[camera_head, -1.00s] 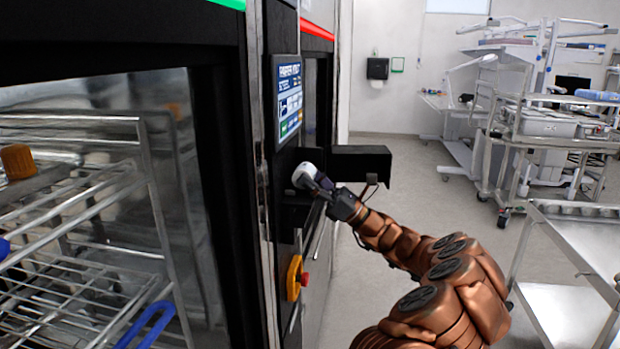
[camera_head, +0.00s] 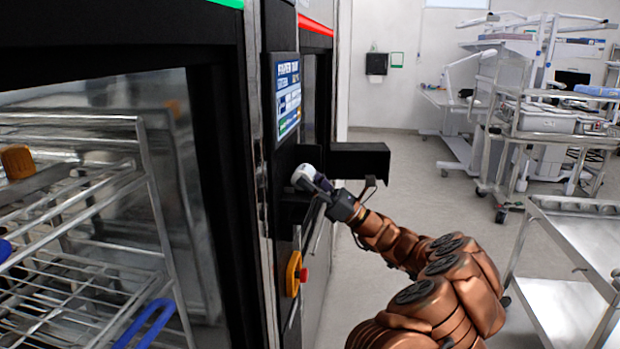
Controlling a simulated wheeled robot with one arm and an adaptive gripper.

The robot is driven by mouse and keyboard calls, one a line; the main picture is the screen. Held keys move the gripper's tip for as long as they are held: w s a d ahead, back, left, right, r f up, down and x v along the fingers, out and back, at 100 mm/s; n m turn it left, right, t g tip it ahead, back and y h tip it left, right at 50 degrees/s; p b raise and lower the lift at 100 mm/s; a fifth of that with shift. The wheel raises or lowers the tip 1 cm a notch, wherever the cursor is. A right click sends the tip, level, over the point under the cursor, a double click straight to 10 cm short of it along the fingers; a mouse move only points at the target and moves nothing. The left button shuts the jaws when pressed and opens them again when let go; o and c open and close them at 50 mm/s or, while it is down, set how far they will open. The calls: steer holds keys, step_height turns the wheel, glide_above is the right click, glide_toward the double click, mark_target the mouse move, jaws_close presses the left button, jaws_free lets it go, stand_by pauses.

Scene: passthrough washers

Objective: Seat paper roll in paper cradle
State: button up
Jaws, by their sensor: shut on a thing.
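The white paper roll (camera_head: 305,176) is held at the tip of my gripper (camera_head: 322,187), whose dark fingers are shut on it. The roll is at the black recess of the paper cradle (camera_head: 292,205), under the washer's screen. The roll's far side and the inside of the cradle are hidden, so I cannot tell whether the roll touches the cradle. A black open cover or drawer (camera_head: 358,160) sticks out to the right, just behind the gripper.
The panel screen (camera_head: 287,97) is above the roll. A yellow-and-red emergency stop (camera_head: 295,274) is below. A glass washer door with a wire rack (camera_head: 90,119) stands at left. A steel cart (camera_head: 570,240) stands at right.

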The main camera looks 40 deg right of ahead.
steer(key=shift+a+f, duration=0.15)
steer(key=o, duration=1.2)
steer(key=shift+a, duration=0.1)
steer(key=shift+o, duration=0.2)
steer(key=shift+f, duration=0.15)
